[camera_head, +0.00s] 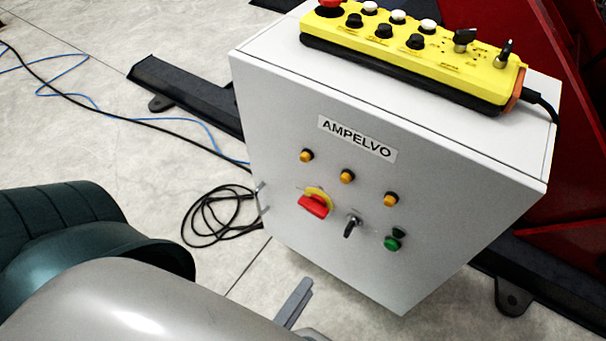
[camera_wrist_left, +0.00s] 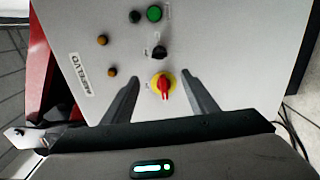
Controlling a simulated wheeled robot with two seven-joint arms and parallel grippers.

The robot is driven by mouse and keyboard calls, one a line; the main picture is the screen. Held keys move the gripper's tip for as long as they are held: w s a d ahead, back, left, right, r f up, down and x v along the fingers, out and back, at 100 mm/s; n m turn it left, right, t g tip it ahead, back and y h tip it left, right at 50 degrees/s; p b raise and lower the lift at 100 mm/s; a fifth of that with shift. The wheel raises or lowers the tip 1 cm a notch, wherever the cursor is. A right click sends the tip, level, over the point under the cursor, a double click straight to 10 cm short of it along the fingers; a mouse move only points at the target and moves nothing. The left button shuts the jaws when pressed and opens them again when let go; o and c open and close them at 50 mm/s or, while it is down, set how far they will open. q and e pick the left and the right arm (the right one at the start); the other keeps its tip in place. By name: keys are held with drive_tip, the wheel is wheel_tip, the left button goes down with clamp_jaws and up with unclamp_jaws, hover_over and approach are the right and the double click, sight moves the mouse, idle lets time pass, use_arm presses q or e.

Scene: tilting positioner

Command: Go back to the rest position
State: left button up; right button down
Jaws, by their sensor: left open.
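My left gripper (camera_head: 297,300) shows only partly at the bottom of the head view, low in front of the grey control cabinet (camera_head: 270,100). In the left wrist view my left gripper (camera_wrist_left: 160,78) has its two dark fingers spread apart, with nothing between them. The red rotary switch (camera_head: 314,205) on its yellow disc sits on the cabinet front. In the left wrist view the red switch (camera_wrist_left: 166,86) appears between the fingers, apart from them. My right gripper is in neither view.
A yellow control pendant (camera_head: 420,60) lies on the cabinet top. The front carries orange lamps (camera_head: 347,176), a black selector (camera_head: 352,225) and a green button (camera_head: 392,243). A coiled black cable (camera_head: 215,215) lies on the floor. Red machine structure (camera_head: 560,215) stands behind at right.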

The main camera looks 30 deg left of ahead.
use_arm(q)
drive_tip(key=w+d+f+m+g+h+p, duration=0.2)
drive_tip(key=w+f+m+g, duration=0.1)
drive_tip(key=f+m, duration=0.35)
drive_tip(key=w+d+f+m+g+h+p, duration=0.1)
drive_tip(key=w+f+m+g+h+p, duration=0.15)
drive_tip(key=f+m, duration=0.4)
drive_tip(key=s+a+f+m+g+y+p, duration=0.1)
drive_tip(key=a+f+m+g+y+p, duration=0.1)
drive_tip(key=f, duration=0.6)
drive_tip(key=s+a+f+m+g+y+p, duration=0.1)
drive_tip(key=s+a+f+m+g+y, duration=0.1)
drive_tip(key=a+f+m+g, duration=0.3)
wheel_tip(320, 180, down, 4)
drive_tip(key=shift+s+a+p, duration=0.3)
drive_tip(key=shift+a+p, duration=0.1)
drive_tip(key=shift+a, duration=0.45)
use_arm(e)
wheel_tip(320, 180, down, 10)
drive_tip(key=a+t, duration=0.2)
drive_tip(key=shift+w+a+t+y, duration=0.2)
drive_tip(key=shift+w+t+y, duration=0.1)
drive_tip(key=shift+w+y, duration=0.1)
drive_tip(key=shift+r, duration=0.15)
